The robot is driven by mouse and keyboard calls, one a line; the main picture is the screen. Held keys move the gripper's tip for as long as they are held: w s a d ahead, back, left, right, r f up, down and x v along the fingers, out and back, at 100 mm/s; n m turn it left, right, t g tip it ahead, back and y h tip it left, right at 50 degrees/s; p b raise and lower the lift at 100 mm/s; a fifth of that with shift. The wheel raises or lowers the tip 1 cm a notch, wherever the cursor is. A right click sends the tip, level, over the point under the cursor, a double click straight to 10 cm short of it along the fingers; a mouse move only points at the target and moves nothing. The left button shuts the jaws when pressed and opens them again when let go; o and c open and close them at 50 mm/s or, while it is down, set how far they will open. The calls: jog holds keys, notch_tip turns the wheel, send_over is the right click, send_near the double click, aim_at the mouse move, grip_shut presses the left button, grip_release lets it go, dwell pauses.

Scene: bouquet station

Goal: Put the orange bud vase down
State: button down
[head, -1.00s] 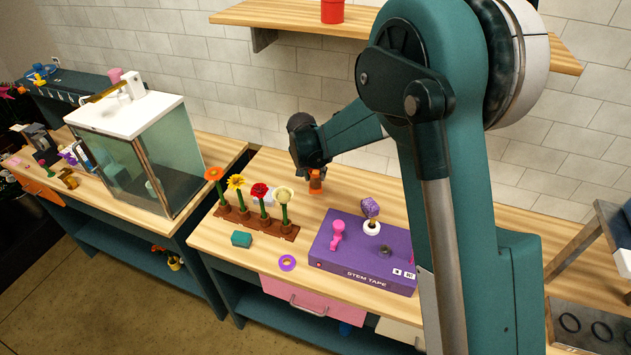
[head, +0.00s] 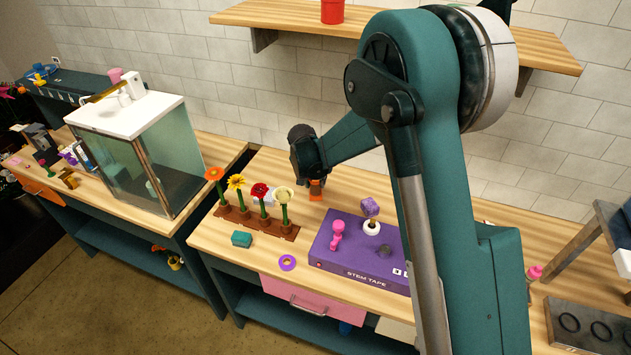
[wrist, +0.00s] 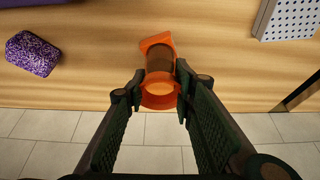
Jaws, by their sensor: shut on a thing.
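The orange bud vase (wrist: 158,58) has an orange ring-shaped end, a brown middle and a squared orange end. My gripper (wrist: 157,92) is shut on it, with one finger on each side near the ring end. In the head view my gripper (head: 312,182) holds the vase (head: 316,192) over the wooden table (head: 330,205), behind the purple box. I cannot tell whether the vase touches the table. The gripper hides its upper part there.
The purple stem tape box (head: 352,262) carries a pink item (head: 337,234) and a purple-topped piece (head: 370,208). Several flowers stand in a brown rack (head: 268,228) at left. A perforated white block (wrist: 288,20) shows in the wrist view. Bare wood surrounds the vase.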

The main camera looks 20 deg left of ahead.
jog(key=shift+f, duration=0.1)
jog(key=c, duration=1.9)
grip_release()
jog(key=shift+c, duration=0.2)
jog(key=v, duration=1.2)
